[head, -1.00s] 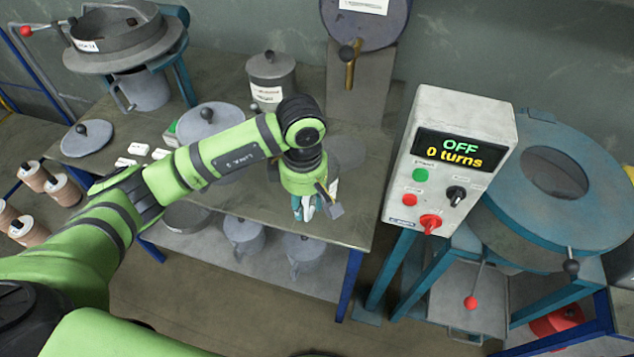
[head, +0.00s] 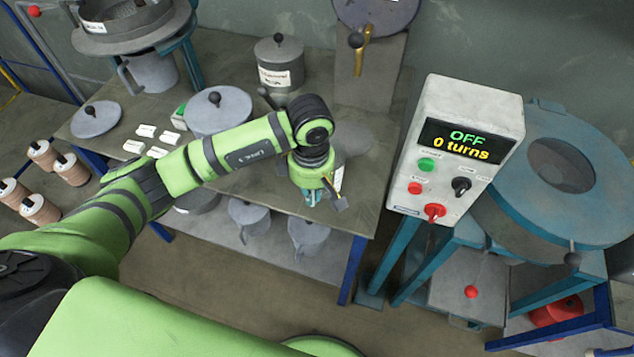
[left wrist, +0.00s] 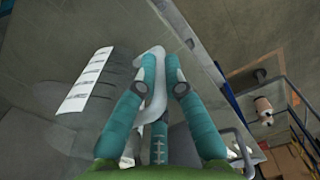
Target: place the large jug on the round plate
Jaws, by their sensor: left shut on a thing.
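My left gripper (head: 314,198) is over the front part of the table, with its fingers pointing down. In the left wrist view its teal fingers (left wrist: 163,88) are closed around a pale curved handle (left wrist: 152,108). A white printed label (left wrist: 86,80) shows beside the fingers. Grey jugs stand on the lower shelf (head: 249,215) (head: 307,236), and another is under the sieve (head: 152,74). My right gripper is not in view.
The table (head: 235,55) also holds a lidded pot (head: 280,62), a lidded pan (head: 218,110), a knobbed lid (head: 97,118) and white tags. A control box (head: 455,155) reading OFF stands close to the right of the gripper, before a blue machine (head: 560,190).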

